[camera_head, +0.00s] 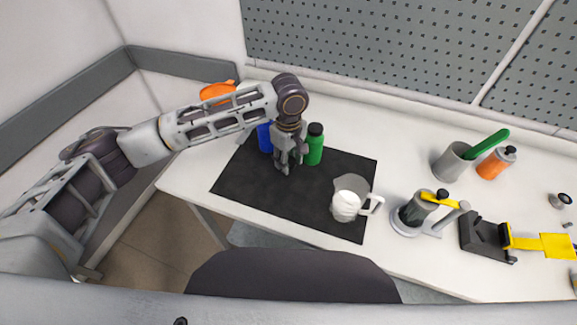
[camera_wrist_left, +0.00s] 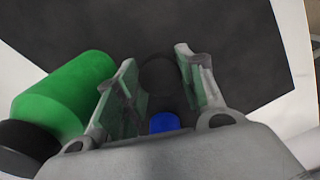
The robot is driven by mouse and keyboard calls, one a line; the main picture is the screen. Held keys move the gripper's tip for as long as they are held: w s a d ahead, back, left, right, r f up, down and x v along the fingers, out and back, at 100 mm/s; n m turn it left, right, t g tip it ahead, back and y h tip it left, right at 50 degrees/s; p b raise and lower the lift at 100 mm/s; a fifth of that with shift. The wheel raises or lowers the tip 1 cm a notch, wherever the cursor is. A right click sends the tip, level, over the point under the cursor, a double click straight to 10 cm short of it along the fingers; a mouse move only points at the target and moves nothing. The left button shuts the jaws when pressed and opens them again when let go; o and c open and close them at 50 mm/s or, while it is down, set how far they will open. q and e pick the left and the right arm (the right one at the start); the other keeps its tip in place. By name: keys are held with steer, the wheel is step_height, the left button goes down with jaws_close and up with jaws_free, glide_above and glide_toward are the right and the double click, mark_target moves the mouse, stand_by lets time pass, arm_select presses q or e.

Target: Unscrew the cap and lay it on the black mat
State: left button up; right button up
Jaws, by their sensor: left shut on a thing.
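My left gripper (camera_head: 284,167) points down over the black mat (camera_head: 325,170). In the left wrist view its fingers (camera_wrist_left: 156,60) are shut on a dark round cap (camera_wrist_left: 158,80). The held cap is hidden by the fingers in the head view, and I cannot tell whether it touches the mat. A blue bottle (camera_head: 265,138) stands on the mat just left of and behind the gripper, its top hidden by my arm. A bit of blue (camera_wrist_left: 163,123) shows between the fingers. A green bottle (camera_head: 314,150) with a black cap stands upright, close right of the gripper.
A clear jug (camera_head: 349,198) with white contents stands on the mat's front right. Right of the mat are a dark cup in a stand (camera_head: 414,212), a black-and-yellow device (camera_head: 486,239), a grey cup (camera_head: 452,164) and an orange bottle (camera_head: 495,163). The mat's front left is clear.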

arm_select(q)
steer(key=shift+f, duration=1.9)
steer(key=o, duration=1.1)
